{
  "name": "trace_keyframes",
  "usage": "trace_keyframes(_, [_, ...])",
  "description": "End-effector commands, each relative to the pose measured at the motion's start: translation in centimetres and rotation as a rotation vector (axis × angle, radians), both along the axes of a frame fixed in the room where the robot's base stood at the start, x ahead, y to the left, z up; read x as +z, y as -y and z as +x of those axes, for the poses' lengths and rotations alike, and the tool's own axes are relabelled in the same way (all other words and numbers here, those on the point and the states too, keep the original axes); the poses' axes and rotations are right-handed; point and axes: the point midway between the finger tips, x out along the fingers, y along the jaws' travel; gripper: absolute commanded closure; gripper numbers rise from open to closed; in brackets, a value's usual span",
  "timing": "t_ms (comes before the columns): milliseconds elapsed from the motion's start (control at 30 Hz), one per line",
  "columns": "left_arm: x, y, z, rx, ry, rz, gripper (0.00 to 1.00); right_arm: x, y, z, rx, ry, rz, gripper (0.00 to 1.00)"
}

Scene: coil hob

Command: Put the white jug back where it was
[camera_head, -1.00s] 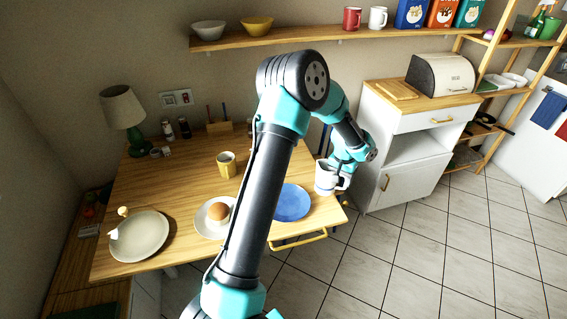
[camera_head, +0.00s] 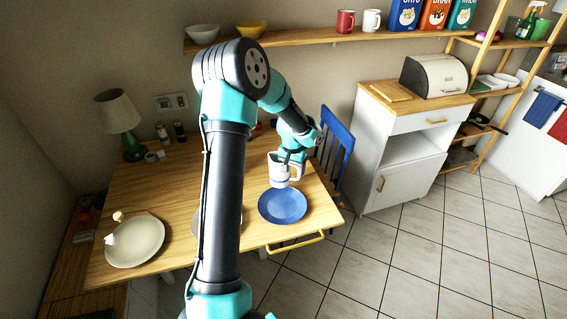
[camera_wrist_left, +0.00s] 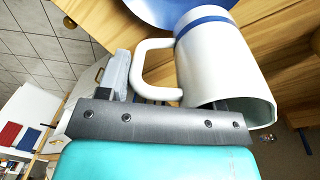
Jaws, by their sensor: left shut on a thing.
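The white jug (camera_head: 279,174) with a blue band is held by my left gripper (camera_head: 291,156) just behind the blue plate (camera_head: 283,207) in the head view. In the left wrist view the jug (camera_wrist_left: 212,60) lies across the picture, its mouth toward the gripper and its handle to the left. One finger of my left gripper (camera_wrist_left: 165,95) shows beside the handle; the other is mostly hidden by the jug. The blue plate (camera_wrist_left: 172,8) shows past the jug's far end. I cannot tell whether the jug touches the table. My right gripper is out of view.
The wooden table (camera_head: 168,182) also bears a cream plate (camera_head: 134,242) and a green lamp (camera_head: 121,115). My left arm hides its middle. A blue chair (camera_head: 337,140) stands at the table's right side, near a white cabinet (camera_head: 400,150).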

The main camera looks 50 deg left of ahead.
Motion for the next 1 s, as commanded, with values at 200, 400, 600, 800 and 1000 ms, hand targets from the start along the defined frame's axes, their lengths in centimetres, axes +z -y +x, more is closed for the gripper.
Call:
trace_keyframes(200, [-0.2,-1.6,1.6,0.001,0.002,0.002,0.92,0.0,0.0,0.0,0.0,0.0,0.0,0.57])
trace_keyframes(400, [-0.5,-4.0,3.9,0.002,0.001,0.002,0.92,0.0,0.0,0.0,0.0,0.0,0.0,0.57])
trace_keyframes(600, [-0.8,-6.2,6.1,0.001,0.002,0.002,0.92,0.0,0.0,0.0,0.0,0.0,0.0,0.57])
trace_keyframes(800, [-1.1,-8.2,8.1,0.001,0.002,0.002,0.92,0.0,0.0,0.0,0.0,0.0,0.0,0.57])
trace_keyframes(1000, [-1.3,-10.1,9.9,0.001,0.002,0.002,0.92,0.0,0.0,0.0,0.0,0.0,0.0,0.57])
